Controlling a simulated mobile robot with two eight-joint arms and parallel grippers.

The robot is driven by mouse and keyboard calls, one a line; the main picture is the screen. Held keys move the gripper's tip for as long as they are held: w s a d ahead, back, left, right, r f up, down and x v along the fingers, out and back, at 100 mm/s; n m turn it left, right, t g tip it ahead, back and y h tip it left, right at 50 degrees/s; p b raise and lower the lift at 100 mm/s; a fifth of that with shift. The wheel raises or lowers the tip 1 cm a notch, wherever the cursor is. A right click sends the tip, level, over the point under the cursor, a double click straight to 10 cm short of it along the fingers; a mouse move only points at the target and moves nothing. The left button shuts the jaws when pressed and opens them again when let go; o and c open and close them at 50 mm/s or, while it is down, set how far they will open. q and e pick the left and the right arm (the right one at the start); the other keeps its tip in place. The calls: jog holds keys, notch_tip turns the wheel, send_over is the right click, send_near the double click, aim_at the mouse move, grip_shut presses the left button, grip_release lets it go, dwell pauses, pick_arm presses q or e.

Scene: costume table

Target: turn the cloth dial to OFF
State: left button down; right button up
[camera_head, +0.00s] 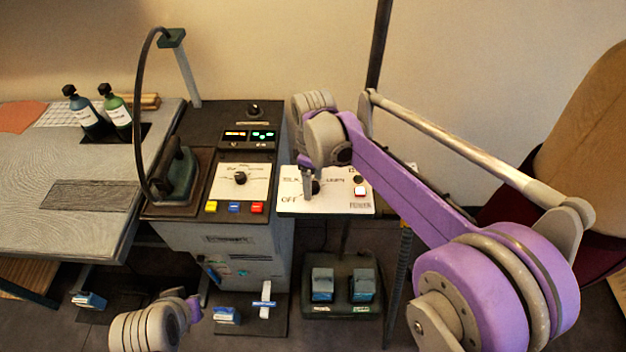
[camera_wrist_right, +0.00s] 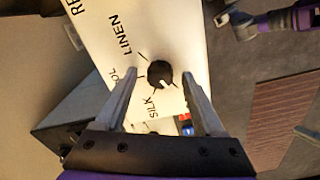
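The cloth dial is a round black knob (camera_wrist_right: 159,74) with a light pointer mark, on a white panel (camera_head: 335,207). In the right wrist view the mark points down and slightly right. SILK, LINEN and part of another word show around it. OFF shows at the panel's lower left in the head view. My right gripper (camera_wrist_right: 159,73) is open, with one fingertip on each side of the dial; I cannot tell whether they touch it. In the head view, the right arm partly hides the dial. My left arm (camera_head: 150,325) shows at the bottom left; its finger state is unclear.
Left of the panel stands a control cabinet with another black knob (camera_head: 239,178) and coloured buttons. An iron (camera_head: 177,172) stands beside it. Two bottles (camera_head: 88,115) stand on the grey table. Pedals (camera_head: 323,284) are below.

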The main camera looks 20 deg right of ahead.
aim_at(313, 185)
notch_tip(313, 185, up, 11)
jog(key=shift+p, duration=0.35)
jog(key=shift+f, duration=0.1)
dwell(0.5)
jog(key=s+d+f+m+t, duration=0.2)
jog(key=s+f+m, duration=0.3)
jog(key=s, duration=0.5)
jog(key=s+d+f+m+t, duration=0.2)
jog(key=s+f+m, duration=0.3)
jog(key=s+f, duration=0.3)
jog(key=shift+s+d+f+m+t, duration=0.2)
jog(key=shift+s+d+m+t, duration=0.15)
jog(key=shift+s+t, duration=0.6)
jog(key=shift+s+g, duration=0.25)
